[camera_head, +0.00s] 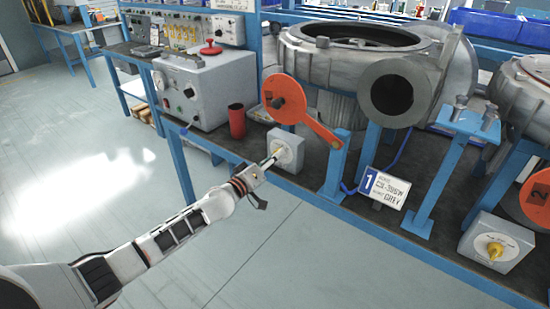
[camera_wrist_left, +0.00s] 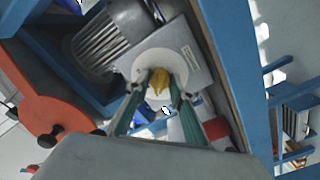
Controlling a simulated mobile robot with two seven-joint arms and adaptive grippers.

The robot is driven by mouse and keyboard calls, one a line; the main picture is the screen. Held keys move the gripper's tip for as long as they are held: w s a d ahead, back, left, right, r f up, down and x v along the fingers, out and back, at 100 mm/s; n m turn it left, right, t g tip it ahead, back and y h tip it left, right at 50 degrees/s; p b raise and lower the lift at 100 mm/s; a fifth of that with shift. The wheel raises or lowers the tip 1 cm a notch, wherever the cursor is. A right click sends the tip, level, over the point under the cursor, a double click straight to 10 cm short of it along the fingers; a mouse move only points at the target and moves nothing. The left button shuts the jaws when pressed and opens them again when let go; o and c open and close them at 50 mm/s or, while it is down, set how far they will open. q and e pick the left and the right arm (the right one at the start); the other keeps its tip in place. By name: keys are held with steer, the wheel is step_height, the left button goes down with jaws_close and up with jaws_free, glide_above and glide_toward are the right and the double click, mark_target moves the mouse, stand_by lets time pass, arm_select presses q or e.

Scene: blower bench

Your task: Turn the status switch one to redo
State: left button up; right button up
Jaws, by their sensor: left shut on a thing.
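Status switch one is a light grey box (camera_head: 292,147) on the bench below the orange disc marked 1. It also shows in the left wrist view (camera_wrist_left: 196,72), with a round white dial and a yellow knob (camera_wrist_left: 159,78). My left gripper (camera_head: 271,163) reaches the front of the box from the lower left. In the left wrist view its two greenish fingers (camera_wrist_left: 160,95) are shut on the yellow knob, one on each side. The dial's lettering is too small to read, so I cannot tell which setting the knob points to. My right gripper is not in view.
An orange disc with a lever (camera_head: 288,100) stands just above the box. A red cup (camera_head: 237,121) and a grey gauge unit (camera_head: 205,88) are to its left. A sign marked 1 (camera_head: 383,188) hangs at right. A second switch box (camera_head: 497,242) sits farther right.

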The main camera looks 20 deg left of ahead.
arm_select(q)
steer(key=shift+f, duration=0.1)
steer(key=o, duration=1.1)
steer(key=shift+s, duration=0.1)
steer(key=v, duration=1.2)
